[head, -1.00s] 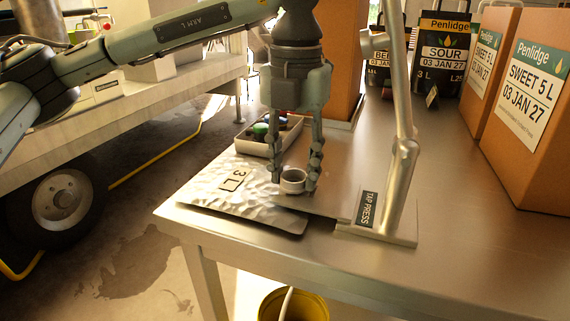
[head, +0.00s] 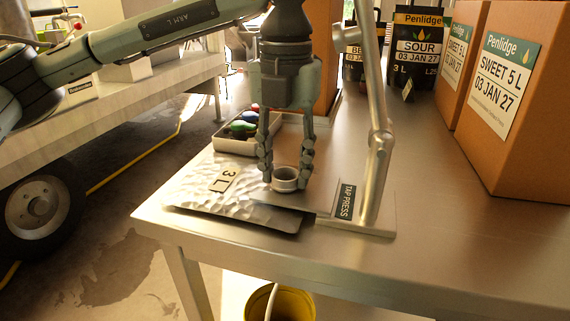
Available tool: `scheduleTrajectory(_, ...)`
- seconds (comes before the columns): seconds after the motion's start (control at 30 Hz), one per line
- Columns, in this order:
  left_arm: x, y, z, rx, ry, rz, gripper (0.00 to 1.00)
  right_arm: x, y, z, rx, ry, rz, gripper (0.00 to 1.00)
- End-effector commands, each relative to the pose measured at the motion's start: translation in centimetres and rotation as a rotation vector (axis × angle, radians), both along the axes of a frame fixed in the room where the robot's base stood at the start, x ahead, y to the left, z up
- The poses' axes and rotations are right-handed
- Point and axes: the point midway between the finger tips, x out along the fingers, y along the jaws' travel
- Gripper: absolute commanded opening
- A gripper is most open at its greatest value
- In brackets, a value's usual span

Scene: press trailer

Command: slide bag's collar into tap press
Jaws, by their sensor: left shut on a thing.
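The silver bag (head: 195,190), marked 3 L, lies flat on the steel table. Its pale ring-shaped collar (head: 285,181) stands up near the bag's right end. My left gripper (head: 285,177) points down with its fingers shut on either side of the collar. The tap press (head: 376,150) stands just right of the bag, with a slanted metal post, a flat base and a TAP PRESS label (head: 346,201). The collar is left of the post and apart from it. Whether the bag's edge touches the press base is unclear. My right gripper is out of view.
A small tray (head: 233,146) with coloured pieces sits behind the bag. An upright brown box (head: 322,60) is behind my gripper. Large cartons (head: 500,100) and black packs (head: 413,50) stand at the right and back. The table's front right is clear. A yellow bucket (head: 290,304) is below.

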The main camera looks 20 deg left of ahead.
Motion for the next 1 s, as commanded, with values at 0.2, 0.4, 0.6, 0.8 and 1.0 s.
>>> scheduleTrajectory(0.2, 0.0, 0.0, 0.0, 0.0, 0.0, 0.0, 0.52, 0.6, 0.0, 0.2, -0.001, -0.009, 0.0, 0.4)
scheduleTrajectory(0.4, 0.0, 0.0, 0.0, 0.0, 0.0, 0.0, 0.6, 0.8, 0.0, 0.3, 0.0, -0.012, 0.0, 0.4)
scheduleTrajectory(0.6, 0.0, 0.0, 0.2, 0.0, -0.001, 0.0, 0.6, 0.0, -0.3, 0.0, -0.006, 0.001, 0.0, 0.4)
scheduleTrajectory(0.8, 0.1, 0.0, 3.0, -0.002, -0.004, 0.0, 0.6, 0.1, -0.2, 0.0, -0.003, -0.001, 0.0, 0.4)
scheduleTrajectory(1.0, 0.1, -0.1, 7.4, -0.002, -0.003, 0.0, 0.6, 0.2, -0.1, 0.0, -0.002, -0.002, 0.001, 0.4)
